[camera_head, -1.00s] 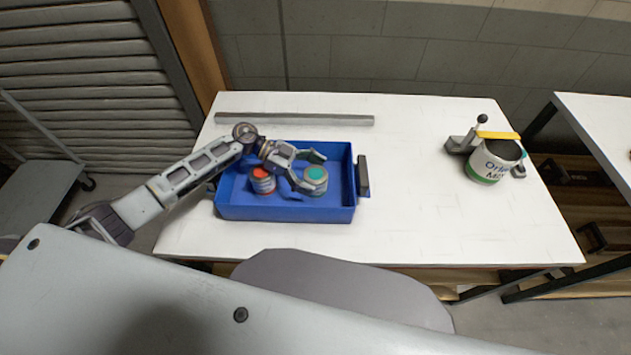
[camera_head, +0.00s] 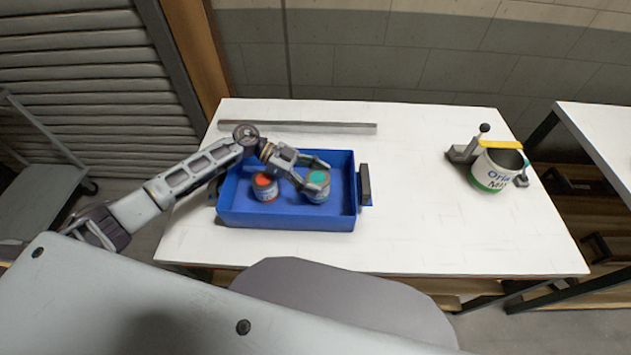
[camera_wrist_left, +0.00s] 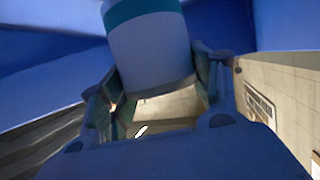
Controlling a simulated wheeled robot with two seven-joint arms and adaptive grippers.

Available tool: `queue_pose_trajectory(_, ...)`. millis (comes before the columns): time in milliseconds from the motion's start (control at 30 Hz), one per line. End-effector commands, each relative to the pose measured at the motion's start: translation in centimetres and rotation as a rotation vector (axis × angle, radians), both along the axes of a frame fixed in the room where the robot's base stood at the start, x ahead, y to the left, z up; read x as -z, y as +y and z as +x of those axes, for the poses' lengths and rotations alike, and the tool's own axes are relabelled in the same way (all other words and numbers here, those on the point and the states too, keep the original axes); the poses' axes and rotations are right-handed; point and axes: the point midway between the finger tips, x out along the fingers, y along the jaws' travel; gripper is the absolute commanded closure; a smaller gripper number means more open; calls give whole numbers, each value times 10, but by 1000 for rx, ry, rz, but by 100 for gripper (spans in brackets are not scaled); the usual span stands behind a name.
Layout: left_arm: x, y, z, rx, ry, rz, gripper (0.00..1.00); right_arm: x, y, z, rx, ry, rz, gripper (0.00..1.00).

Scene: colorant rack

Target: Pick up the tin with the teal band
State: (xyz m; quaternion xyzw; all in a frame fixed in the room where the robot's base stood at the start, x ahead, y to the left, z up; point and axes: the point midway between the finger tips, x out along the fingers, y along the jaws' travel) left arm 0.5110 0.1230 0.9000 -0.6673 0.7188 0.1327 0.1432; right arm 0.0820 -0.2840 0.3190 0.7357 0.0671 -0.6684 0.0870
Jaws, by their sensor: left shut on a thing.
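The tin with the teal band (camera_head: 318,189) stands in the blue crate (camera_head: 285,217), toward its right side. Its teal top shows in the head view. My left gripper (camera_head: 316,177) reaches in from the left and is shut on this tin. In the left wrist view, the white tin (camera_wrist_left: 150,50) with its teal band sits between the two fingers (camera_wrist_left: 155,88). A second tin with a red top (camera_head: 264,187) stands to the left in the same crate, apart from the held one. My right gripper is not in view.
A grey bar (camera_head: 300,127) lies along the back of the white table (camera_head: 430,220). A large white and green pot (camera_head: 493,172) with a clamp-like fitting stands at the right. The table between crate and pot is clear. A dark handle (camera_head: 365,185) juts from the crate's right side.

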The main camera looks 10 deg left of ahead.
Motion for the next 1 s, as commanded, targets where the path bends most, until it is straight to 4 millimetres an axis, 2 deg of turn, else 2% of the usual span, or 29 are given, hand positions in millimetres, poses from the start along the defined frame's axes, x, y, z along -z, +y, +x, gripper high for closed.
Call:
queue_pose_trajectory(600,-103,0,0,0,-3,0,65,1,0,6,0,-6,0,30)
queue_pose_trajectory(667,-98,13,1,-3,3,3,65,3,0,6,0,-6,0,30)
queue_pose_trajectory(1000,-98,77,6,-3,2,2,65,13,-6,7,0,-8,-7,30)
